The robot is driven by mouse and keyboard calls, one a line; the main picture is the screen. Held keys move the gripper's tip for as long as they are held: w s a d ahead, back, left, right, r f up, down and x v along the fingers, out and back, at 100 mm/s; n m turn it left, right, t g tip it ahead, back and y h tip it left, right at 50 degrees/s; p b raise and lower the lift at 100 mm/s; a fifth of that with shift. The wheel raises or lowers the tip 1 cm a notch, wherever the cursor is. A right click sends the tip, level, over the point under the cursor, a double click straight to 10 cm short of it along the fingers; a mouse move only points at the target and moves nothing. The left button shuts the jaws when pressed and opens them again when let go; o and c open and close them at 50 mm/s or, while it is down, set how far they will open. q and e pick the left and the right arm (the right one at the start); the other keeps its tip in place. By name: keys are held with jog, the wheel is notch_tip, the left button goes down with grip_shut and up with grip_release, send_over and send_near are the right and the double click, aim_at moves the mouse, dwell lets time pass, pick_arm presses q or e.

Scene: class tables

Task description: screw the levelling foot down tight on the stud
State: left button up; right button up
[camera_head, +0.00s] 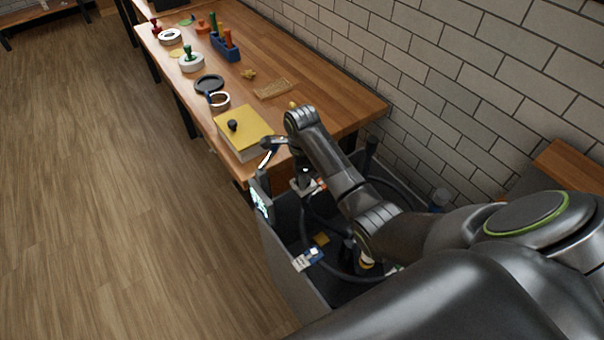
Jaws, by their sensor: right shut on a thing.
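A block with a yellow top (250,121) and pale sides lies near the front end of the wooden table. A small black knob-like part, perhaps the levelling foot (232,125), stands on its top; no separate stud can be made out. My right gripper (268,150) is at the block's right edge, low beside its near corner and apart from the black part. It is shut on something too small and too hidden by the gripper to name. My left gripper is not in view.
On the wooden table (318,85) are a dark round dish (209,84), a ring-shaped roll (219,100), a tan tray (273,89), a green-handled stamp (190,60) and a blue holder (226,47). A brick wall (440,70) stands at right. The table's right side is mostly clear.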

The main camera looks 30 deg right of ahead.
jog(key=shift+w+r+m, duration=0.25)
jog(key=shift+m, duration=0.75)
jog(key=o, duration=1)
jog(key=shift+s+f, duration=0.1)
jog(key=shift+s, duration=0.05)
jog(key=shift+s+f+n, duration=0.1)
jog(key=shift+s+n, duration=0.05)
jog(key=shift+n, duration=1.85)
jog(key=shift+n, duration=1.9)
